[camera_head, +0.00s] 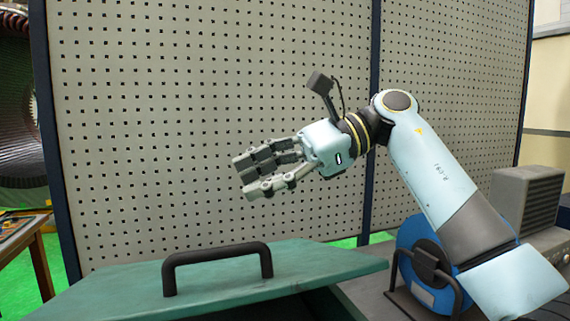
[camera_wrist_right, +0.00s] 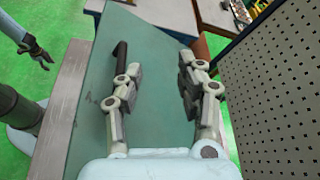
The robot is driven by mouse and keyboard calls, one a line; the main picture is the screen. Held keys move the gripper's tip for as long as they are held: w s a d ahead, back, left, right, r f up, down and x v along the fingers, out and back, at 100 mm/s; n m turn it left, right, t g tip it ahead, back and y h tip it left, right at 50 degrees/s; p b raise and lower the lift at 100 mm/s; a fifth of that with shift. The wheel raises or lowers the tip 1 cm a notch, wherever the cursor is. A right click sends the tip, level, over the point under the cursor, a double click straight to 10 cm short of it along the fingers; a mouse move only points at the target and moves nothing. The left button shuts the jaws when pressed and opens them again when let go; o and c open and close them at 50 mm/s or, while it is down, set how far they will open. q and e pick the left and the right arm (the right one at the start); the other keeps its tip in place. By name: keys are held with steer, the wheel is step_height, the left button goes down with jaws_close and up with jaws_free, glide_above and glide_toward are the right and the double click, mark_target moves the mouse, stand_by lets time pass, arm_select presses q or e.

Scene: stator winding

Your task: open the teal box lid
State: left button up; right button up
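The teal lid (camera_head: 120,290) spans the bottom of the head view, with a black bar handle (camera_head: 217,256) on top. The lid looks slanted, and a dark gap shows under its right part. My right gripper (camera_head: 248,176) is above and apart from the handle, fingers pointing left. In the right wrist view my right gripper (camera_wrist_right: 152,85) is open and empty over the teal lid (camera_wrist_right: 150,45); the handle (camera_wrist_right: 118,62) shows beside the left finger. My left gripper (camera_wrist_right: 42,58) shows small at the upper left of that view, away from the lid, its fingers seemingly apart.
A perforated grey panel (camera_head: 200,110) stands behind the lid. A blue round part (camera_head: 425,265) and a grey ribbed unit (camera_head: 525,200) are at the right, near my right arm. A wooden table (camera_head: 25,230) stands at the left. Green floor (camera_wrist_right: 30,150) shows around.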

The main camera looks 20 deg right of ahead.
steer(key=v, duration=0.5)
steer(key=shift+d+r, duration=0.1)
steer(key=shift+d, duration=0.2)
